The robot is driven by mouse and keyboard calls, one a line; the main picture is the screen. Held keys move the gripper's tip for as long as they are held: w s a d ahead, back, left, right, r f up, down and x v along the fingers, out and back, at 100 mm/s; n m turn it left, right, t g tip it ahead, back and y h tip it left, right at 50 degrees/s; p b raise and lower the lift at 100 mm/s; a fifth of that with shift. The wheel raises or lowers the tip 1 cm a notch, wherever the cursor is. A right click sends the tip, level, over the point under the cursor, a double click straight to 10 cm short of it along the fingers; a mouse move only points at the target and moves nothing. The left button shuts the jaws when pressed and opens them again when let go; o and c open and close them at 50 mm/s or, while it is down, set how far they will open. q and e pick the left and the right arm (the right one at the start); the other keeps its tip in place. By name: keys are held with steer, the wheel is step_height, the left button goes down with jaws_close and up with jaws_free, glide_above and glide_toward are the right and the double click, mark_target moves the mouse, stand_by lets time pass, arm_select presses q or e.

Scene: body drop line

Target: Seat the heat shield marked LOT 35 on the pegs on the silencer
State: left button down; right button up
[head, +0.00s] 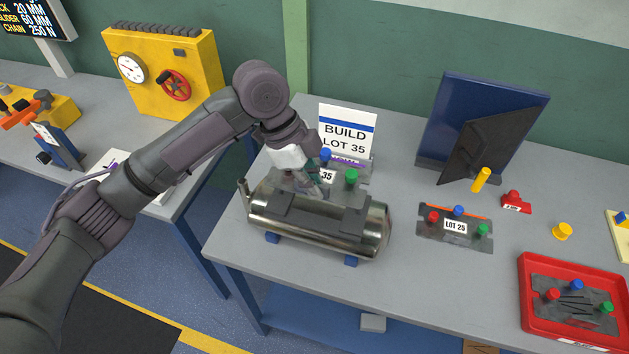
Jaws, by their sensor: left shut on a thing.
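The silencer (373,228) is a shiny metal cylinder lying on blue supports near the table's left front edge, with dark grey plating on its top. My left gripper (316,188) is shut at a grey heat shield (341,190) over the silencer's upper back side. This shield has a blue knob, a green knob and a white label on which "35" shows; my gripper covers part of it. I cannot tell whether it touches the silencer, and the pegs are not clear. Another shield (430,230), marked LOT 25, lies flat to the right. My right gripper is not in view.
A sign (346,128) reading BUILD LOT 35 stands behind the silencer. A blue stand (487,105) with a dark panel is at the back. A red tray (530,266) holds another knobbed plate at the front right. Yellow and red small parts lie between.

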arm_select(q)
steer(key=shift+r, duration=0.15)
step_height(320, 180, down, 2)
steer(key=shift+s+f+b, duration=0.1)
steer(key=shift+f+b, duration=0.1)
steer(key=shift+b, duration=0.15)
step_height(320, 180, down, 2)
steer(key=shift+f+b, duration=0.2)
steer(key=shift+b, duration=0.3)
steer(key=shift+f, duration=0.45)
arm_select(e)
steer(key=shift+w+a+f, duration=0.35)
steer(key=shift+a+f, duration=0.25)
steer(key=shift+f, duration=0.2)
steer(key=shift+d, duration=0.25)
arm_select(q)
steer(key=shift+f, duration=0.35)
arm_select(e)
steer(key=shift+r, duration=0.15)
arm_select(q)
steer(key=shift+f, duration=0.55)
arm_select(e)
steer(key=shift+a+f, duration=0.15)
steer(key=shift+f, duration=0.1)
arm_select(q)
steer(key=shift+f+b, duration=0.6)
steer(key=shift+f, duration=0.2)
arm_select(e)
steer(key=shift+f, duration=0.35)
